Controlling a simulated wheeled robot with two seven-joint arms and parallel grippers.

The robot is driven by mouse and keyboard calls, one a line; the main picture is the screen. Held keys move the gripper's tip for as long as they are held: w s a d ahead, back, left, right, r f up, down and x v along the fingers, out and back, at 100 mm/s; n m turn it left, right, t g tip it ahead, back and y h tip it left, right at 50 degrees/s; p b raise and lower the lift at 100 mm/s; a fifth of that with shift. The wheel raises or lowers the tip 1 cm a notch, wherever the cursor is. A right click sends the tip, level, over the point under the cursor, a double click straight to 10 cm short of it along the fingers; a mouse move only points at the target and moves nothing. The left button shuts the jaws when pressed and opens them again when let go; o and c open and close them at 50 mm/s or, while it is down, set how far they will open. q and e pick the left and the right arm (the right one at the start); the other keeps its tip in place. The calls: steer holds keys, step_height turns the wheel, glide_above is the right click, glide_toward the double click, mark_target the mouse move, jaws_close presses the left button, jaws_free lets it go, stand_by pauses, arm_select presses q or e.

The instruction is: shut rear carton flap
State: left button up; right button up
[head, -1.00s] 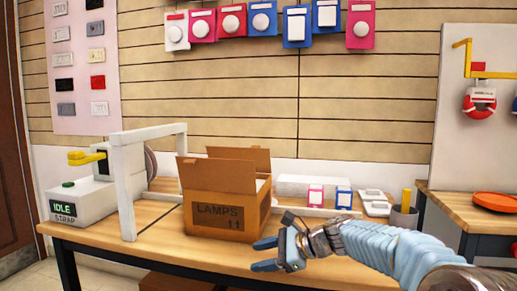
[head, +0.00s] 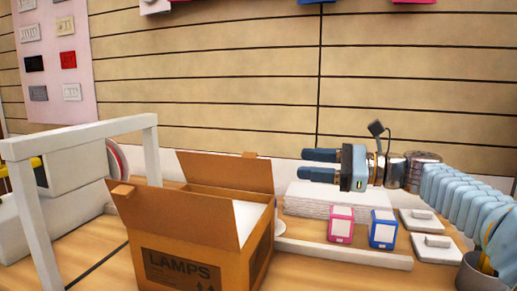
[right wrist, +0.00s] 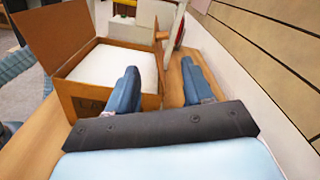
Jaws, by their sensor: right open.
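The brown carton (head: 190,255) marked LAMPS stands on the table with its top open. Its front flap (head: 178,212) and rear flap (head: 225,172) both stand up. A white block (head: 248,218) shows inside, and also in the right wrist view (right wrist: 108,68). My right gripper (head: 318,164) is open and empty, to the right of the rear flap and apart from it, fingers pointing left. In the right wrist view the gripper (right wrist: 160,75) is beside the carton (right wrist: 85,100); I cannot make out the rear flap there. My left gripper is out of view.
A white frame (head: 150,150) stands left of the carton. White stacked sheets (head: 335,200), a pink box (head: 341,225) and a blue box (head: 383,230) sit to its right, behind a low white rail (head: 345,257). The slatted wall (head: 230,75) is close behind.

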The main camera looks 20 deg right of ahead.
mark_target(256, 156)
steer(key=p+x, duration=0.1)
steer(key=x, duration=1.2)
steer(key=shift+w+a+r, duration=0.15)
steer(key=shift+w+r, duration=0.05)
steer(key=shift+w, duration=0.15)
jaws_close()
